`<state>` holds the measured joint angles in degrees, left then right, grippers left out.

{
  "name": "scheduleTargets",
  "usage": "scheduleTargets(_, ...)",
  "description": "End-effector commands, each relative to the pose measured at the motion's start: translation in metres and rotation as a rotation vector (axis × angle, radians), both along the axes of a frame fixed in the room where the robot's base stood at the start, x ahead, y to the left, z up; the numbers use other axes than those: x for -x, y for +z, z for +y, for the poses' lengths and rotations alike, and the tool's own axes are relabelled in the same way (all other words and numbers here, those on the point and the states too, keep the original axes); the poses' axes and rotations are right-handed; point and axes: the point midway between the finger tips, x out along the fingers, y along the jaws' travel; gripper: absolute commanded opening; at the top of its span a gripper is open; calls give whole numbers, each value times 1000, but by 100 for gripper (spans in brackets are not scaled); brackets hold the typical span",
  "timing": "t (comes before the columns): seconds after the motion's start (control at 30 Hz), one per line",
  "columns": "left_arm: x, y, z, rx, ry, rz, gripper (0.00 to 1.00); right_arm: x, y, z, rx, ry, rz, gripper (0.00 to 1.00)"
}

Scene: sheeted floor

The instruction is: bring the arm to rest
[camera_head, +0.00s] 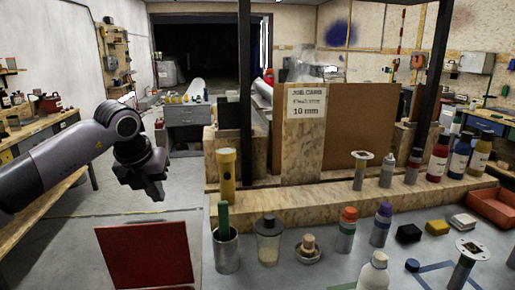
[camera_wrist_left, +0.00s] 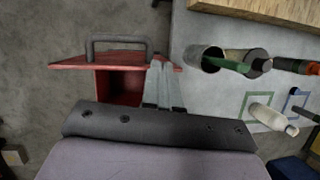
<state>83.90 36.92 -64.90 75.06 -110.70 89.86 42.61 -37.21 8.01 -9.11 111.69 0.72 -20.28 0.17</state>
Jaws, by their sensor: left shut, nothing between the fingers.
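My left arm comes in from the left in the head view, and its gripper (camera_head: 152,186) hangs in the air above and behind a red panel (camera_head: 146,256). In the left wrist view the gripper's fingers (camera_wrist_left: 164,88) are together with nothing between them. They overlap the right end of the red panel (camera_wrist_left: 75,62) in that picture; I cannot tell that they touch it. A grey bar handle (camera_wrist_left: 118,44) is on the panel, and a red box-like part shows beside it. My right gripper is in neither view.
A grey worktop holds a metal cup (camera_head: 226,250) with a green object in it, a lidded jar (camera_head: 268,240), an orange-capped bottle (camera_head: 346,232) and a white bottle (camera_head: 373,274). A yellow flashlight (camera_head: 226,176) stands on the wooden ledge behind. Open floor lies below the left arm.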

Motion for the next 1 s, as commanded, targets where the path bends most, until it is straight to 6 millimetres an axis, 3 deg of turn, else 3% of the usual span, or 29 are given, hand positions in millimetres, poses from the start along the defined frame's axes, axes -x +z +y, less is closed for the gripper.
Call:
scheduleTargets(0.1,9,-32,-72,205,-169,-19,0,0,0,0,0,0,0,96)
scheduleTargets(0.23,32,-45,-156,517,-326,-62,0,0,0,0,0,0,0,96)
scheduleTargets(0.4,69,-28,-233,951,-397,-129,0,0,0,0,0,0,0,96)
scheduleTargets(0.5,86,-8,-257,1204,-364,-174,0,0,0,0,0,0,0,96)
scheduleTargets(0.6,97,13,-265,1446,-274,-221,0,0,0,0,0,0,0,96)
scheduleTargets(0.73,100,34,-253,1724,-73,-282,0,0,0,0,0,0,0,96)
scheduleTargets(0.87,95,37,-221,1942,215,-333,0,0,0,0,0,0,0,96)
scheduleTargets(1.0,89,15,-175,2082,601,-374,0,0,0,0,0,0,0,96)
